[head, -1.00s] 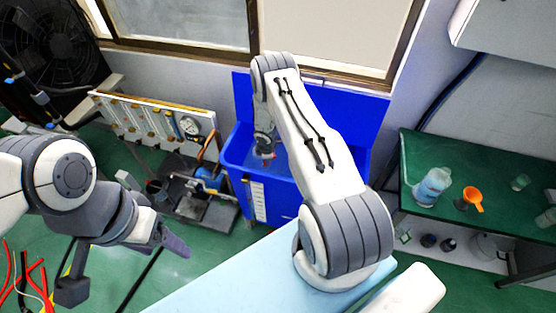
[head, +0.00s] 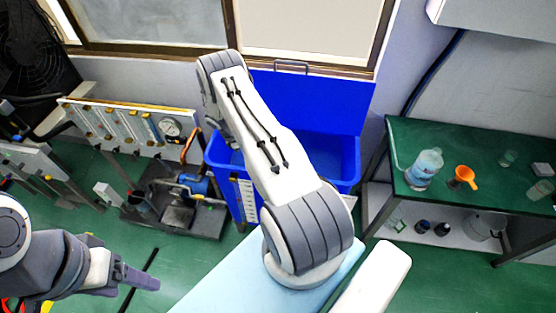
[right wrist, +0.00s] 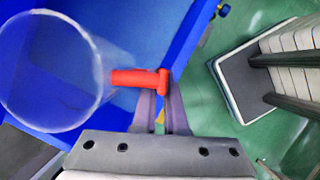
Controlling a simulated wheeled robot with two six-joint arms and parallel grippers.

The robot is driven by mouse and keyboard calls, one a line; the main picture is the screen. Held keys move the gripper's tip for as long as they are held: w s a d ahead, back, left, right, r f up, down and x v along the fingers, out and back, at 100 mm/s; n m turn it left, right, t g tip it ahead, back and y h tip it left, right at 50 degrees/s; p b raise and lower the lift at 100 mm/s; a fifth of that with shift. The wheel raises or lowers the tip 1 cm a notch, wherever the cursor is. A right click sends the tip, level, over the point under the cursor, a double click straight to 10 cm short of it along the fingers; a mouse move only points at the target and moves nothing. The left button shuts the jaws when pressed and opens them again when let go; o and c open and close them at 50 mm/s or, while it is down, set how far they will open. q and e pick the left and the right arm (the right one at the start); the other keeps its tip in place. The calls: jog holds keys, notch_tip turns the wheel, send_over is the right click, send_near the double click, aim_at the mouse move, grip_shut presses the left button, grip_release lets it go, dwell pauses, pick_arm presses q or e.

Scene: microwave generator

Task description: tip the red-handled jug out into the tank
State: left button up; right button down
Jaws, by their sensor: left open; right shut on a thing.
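The red-handled jug (right wrist: 52,72) is clear, and its round outline fills the left of the right wrist view. My right gripper (right wrist: 163,105) is shut on its red handle (right wrist: 138,78). The jug is over the blue tank (right wrist: 150,25); I cannot tell its tilt or what is in it. In the head view the tank (head: 344,160) stands open below the window, its lid raised behind. My right arm hides part of the tank, the jug and the right gripper there. My left gripper (head: 142,278) is open and empty at lower left.
A green bench (head: 455,145) at right holds a clear bottle (head: 424,168), an orange funnel (head: 464,178) and small glassware. A panel with a gauge (head: 125,122) and a pump unit (head: 185,200) stand left of the tank.

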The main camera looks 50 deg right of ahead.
jog(key=shift+r, duration=0.1)
dwell(0.3)
jog(key=shift+r+p, duration=1.5)
jog(key=shift+r, duration=1.05)
jog(key=shift+f, duration=0.1)
